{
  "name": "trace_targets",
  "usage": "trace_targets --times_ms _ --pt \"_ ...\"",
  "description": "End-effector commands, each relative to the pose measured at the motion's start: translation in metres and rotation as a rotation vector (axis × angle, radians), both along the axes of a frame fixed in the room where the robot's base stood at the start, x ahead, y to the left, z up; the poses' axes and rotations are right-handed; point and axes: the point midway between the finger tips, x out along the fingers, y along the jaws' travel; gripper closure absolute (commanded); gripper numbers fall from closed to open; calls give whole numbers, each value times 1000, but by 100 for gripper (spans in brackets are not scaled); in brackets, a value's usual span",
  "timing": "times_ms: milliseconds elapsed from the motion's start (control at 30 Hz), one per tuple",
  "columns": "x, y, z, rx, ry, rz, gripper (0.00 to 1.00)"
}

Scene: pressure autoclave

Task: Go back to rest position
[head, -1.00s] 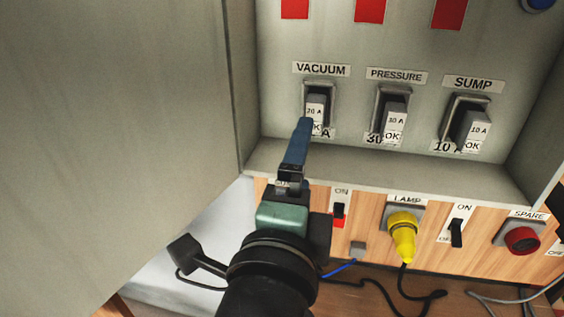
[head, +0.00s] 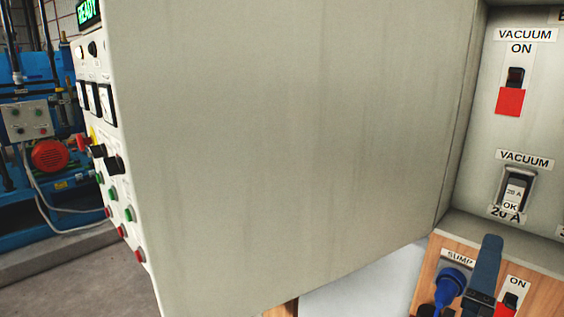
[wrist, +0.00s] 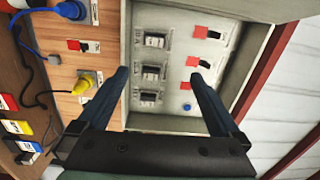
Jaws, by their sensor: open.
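My gripper (wrist: 160,74) is open and empty in the wrist view, its two blue fingers apart in front of the electrical cabinet. In the head view it shows at the bottom right (head: 487,268), below the vacuum fuse holder. The vacuum fuse holder (head: 516,190) has a tag reading 20 A OK and sits in its slot. The wrist view shows three such holders in a row, including a middle one (wrist: 151,73). My fingers appear clear of them, with nothing between the tips.
A grey cabinet side panel (head: 290,140) fills the middle of the head view. A control panel with buttons (head: 112,170) is at left, blue machinery (head: 50,130) behind it. A blue plug (head: 450,288) and yellow plug (wrist: 82,85) stick out of the wooden board (wrist: 65,62).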

Motion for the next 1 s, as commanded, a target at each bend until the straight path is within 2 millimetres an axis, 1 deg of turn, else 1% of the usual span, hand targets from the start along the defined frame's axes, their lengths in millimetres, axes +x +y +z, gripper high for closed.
trace_targets --times_ms 33,167,267,367,467,500,567,600,700,800,900,1000 --pt "7 9 12 -50 11 35 0" --pt "21 29 37 -190 53 112 0" --pt "31 49 60 -321 78 169 0" --pt "39 72 88 -484 95 220 0" --pt "44 103 124 -692 99 257 0" --pt "44 116 139 -785 96 262 0" --pt "42 136 162 -925 86 258 0" --pt "40 149 177 -1015 78 247 0" --pt "30 178 210 -1218 49 194 0" --pt "18 199 234 -1368 22 128 0" --pt "9 213 249 -1464 2 71 0" --pt "4 220 257 -1512 -7 35 0"
